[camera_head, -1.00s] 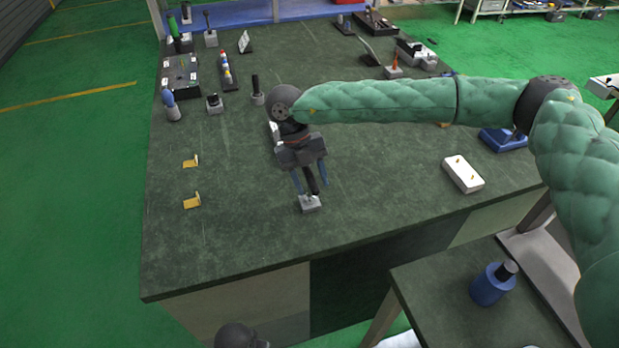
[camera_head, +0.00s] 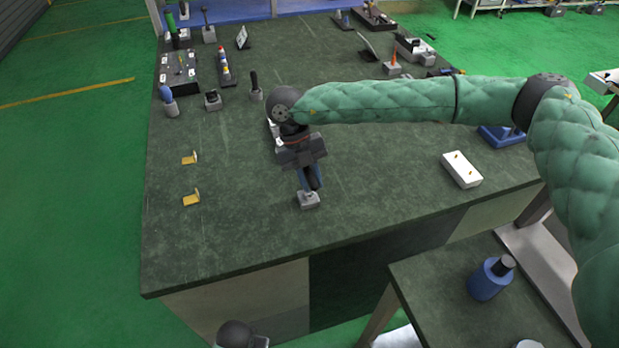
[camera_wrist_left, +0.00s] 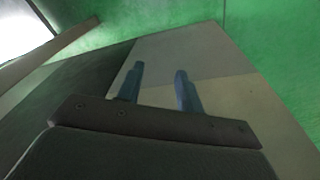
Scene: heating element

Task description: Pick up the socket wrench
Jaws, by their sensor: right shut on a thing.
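A dark-handled tool (camera_head: 314,178), which I take to be the socket wrench, stands upright in a small grey block (camera_head: 309,201) near the front of the dark green table. My right gripper (camera_head: 309,184) points down over the block, its blue fingers shut on the handle. The tool's lower end is hidden in the block. In the left wrist view my left gripper (camera_wrist_left: 160,82) is open and empty, its two blue fingers apart in front of the table's side. The head view does not show its fingers.
Two yellow brackets (camera_head: 190,199) lie to the left, and a white box (camera_head: 461,170) lies to the right. Several tools in holders line the table's left and far sides. The front left of the table is clear.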

